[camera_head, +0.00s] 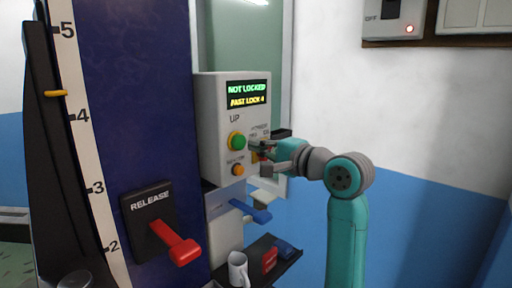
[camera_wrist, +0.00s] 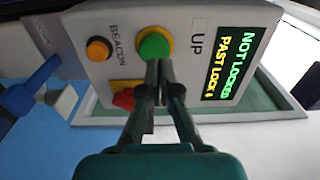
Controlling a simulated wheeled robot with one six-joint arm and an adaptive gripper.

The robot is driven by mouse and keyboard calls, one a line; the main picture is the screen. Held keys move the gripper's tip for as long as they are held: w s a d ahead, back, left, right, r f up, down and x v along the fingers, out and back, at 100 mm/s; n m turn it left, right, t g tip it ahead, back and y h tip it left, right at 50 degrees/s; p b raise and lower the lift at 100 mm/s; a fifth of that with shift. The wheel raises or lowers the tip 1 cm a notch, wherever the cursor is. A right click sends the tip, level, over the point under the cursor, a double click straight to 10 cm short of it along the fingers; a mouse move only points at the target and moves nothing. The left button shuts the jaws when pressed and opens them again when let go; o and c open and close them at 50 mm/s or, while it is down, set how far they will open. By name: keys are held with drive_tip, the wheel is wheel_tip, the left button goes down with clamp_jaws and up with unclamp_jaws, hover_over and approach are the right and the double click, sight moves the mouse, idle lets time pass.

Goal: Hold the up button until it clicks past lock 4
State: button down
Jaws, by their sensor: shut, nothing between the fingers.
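The grey control box (camera_head: 209,120) stands right of the blue column. Its display (camera_head: 248,95) reads "NOT LOCKED" in green and "PAST LOCK 4" in yellow. The green UP button (camera_head: 237,141) is below it; it also shows in the wrist view (camera_wrist: 154,43). My gripper (camera_head: 254,149) is shut and empty in front of the box. In the wrist view its fingertips (camera_wrist: 158,66) overlap the button's near edge; I cannot tell whether they touch or press it. A yellow pointer (camera_head: 56,93) sits between 4 and 5 on the white scale (camera_head: 86,145).
An orange BEACON button (camera_head: 238,170) is below UP. A red switch on a yellow plate (camera_wrist: 124,98) sits beside my fingers. A red RELEASE lever (camera_head: 182,250) is on the column. A shelf below holds a white mug (camera_head: 238,270) and small boxes.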

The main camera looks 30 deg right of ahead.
drive_tip(key=v, duration=0.9)
drive_tip(key=shift+d, duration=0.15)
idle(0.6)
